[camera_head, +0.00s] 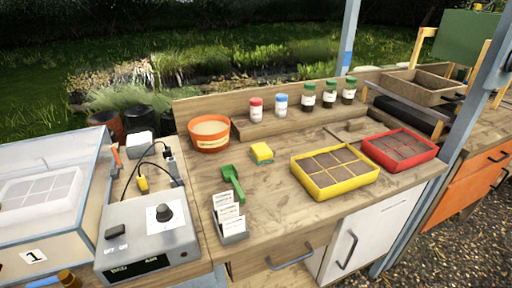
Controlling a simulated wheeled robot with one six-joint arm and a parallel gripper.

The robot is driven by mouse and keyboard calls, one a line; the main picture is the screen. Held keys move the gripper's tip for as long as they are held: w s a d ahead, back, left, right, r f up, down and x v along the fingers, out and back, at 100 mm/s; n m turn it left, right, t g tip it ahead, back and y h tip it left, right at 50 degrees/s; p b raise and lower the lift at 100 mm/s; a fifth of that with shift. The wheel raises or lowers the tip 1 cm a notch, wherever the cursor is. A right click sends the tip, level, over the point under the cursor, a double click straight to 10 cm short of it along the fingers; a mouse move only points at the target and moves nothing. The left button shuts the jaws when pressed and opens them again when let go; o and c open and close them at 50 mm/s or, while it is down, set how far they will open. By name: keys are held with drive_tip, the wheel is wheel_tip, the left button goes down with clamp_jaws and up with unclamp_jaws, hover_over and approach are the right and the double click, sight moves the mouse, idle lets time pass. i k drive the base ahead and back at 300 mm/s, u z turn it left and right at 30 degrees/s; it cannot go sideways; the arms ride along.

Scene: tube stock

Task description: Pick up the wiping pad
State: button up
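The wiping pad (262,152) looks like a small yellow block with a blue-green layer beneath it. It lies on the wooden bench top (205,176), near the middle of the head view. Nothing touches it or covers it. My gripper does not show in this view.
A green scoop (232,183) lies left of the pad, with an orange pot (209,134) behind. A yellow tray (322,187) stands right, a red tray (400,163) beyond. A label holder (233,236) stands in front. Several jars (309,99) line the back ledge. Bare wood surrounds the pad.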

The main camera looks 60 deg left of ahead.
sight(261, 154)
drive_tip(key=u, duration=0.65)
drive_tip(key=i, duration=0.8)
drive_tip(key=u, duration=1.35)
drive_tip(key=i, duration=0.5)
drive_tip(key=u, duration=0.45)
